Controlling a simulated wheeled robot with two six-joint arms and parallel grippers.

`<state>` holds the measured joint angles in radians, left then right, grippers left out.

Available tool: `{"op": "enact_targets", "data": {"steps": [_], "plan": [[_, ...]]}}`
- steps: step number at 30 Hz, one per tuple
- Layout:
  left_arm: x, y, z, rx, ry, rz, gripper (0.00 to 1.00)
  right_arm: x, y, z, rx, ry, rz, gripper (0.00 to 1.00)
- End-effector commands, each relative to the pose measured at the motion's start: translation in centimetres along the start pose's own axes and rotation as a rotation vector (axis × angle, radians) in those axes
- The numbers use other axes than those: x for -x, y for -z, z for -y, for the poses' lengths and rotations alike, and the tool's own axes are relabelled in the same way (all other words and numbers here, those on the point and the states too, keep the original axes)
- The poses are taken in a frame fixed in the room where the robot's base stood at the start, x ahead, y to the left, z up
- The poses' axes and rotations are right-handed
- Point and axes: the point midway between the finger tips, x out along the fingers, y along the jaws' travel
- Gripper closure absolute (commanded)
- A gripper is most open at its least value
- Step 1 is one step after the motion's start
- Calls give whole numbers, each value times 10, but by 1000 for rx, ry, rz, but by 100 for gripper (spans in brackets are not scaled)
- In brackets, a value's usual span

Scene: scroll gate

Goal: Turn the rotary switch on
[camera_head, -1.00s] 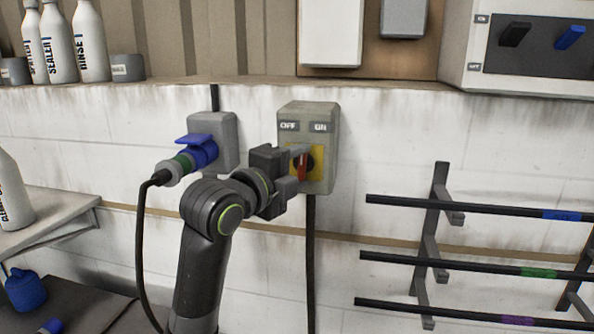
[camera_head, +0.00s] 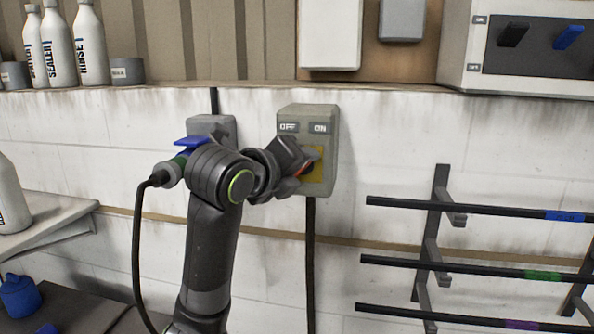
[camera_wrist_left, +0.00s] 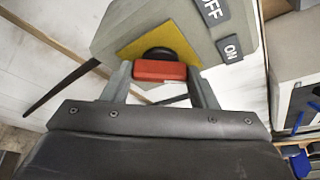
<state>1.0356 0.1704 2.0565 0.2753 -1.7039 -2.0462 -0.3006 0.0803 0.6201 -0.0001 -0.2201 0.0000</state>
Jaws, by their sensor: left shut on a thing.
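The rotary switch is a grey box (camera_head: 322,117) on the white wall, with OFF and ON labels at its top and a yellow plate (camera_head: 317,178). Its red handle (camera_wrist_left: 158,70) on a black hub shows in the left wrist view, between the two fingers. My left gripper (camera_head: 301,172) is at the front of the switch, shut on the red handle. In the head view the gripper is tilted and hides most of the handle. The handle looks slanted there. The wrist view shows the box rotated relative to the gripper. My right gripper is not in view.
A rack with black bars (camera_head: 440,210) is at the right. Bottles (camera_head: 90,45) stand on a ledge. The wall between switch and rack is clear.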

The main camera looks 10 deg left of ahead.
Motion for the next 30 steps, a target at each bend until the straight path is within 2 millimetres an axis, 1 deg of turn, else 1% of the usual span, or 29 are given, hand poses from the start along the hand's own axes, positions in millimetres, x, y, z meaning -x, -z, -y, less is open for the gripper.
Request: {"op": "enact_targets", "data": {"steps": [13,14,18,19,30], "plan": [[-1,1,-1,-11,-9,-4,70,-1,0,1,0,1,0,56],[-1,1,-1,-11,-9,-4,46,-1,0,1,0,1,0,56],[-1,1,-1,-10,-7,-3,28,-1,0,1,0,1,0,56],[0,1,-1,-10,-7,-3,25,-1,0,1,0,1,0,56],[-1,-2,0,-9,-6,-1,25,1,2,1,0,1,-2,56]]}}
